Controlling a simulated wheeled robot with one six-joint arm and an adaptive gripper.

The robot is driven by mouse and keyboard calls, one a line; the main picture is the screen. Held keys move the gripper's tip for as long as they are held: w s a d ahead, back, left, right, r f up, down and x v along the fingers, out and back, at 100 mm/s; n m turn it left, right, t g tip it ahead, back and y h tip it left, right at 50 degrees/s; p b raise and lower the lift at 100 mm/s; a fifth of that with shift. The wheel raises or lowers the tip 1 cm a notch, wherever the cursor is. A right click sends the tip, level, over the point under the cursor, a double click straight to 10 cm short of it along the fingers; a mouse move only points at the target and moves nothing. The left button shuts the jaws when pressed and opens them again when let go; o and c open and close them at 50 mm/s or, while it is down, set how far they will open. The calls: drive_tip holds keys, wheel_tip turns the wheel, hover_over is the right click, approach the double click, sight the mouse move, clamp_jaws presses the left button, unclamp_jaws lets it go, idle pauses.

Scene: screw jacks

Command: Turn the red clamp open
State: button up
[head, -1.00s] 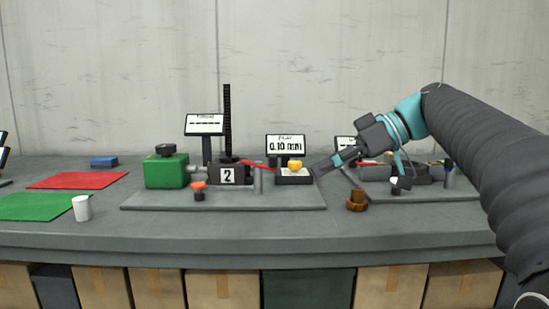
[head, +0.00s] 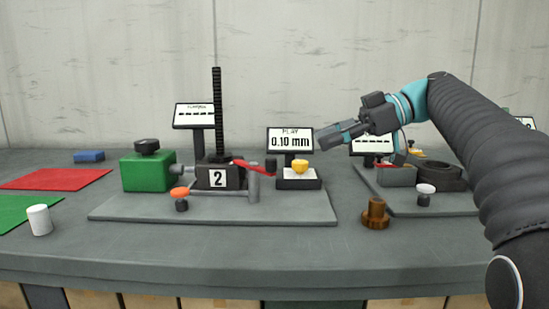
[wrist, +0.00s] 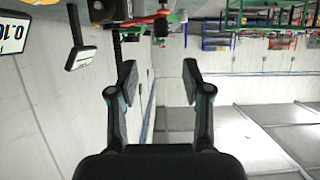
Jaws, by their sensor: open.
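The red clamp (head: 256,167) is a thin red lever on the station marked 2, to the right of the black block (head: 210,178) with the number plate. It lies roughly level, sloping down slightly to the right, with a grey post (head: 253,185) under it. In the wrist view a red part (wrist: 150,24) at the top edge appears to be this lever. My gripper (head: 322,139) is open and empty, to the right of the clamp, higher and apart from it. Its two fingers (wrist: 158,75) show spread in the wrist view.
A display reading 0.10 mm (head: 290,139) stands between clamp and gripper, behind a black pad with a yellow knob (head: 299,166). A tall black toothed column (head: 217,110) and green box (head: 148,171) stand left. A brown fitting (head: 376,214) lies at front right. A second station (head: 420,190) is right.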

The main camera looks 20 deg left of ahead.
sight(276, 158)
drive_tip(key=x, duration=1.2)
drive_tip(key=shift+s, duration=0.15)
clamp_jaws()
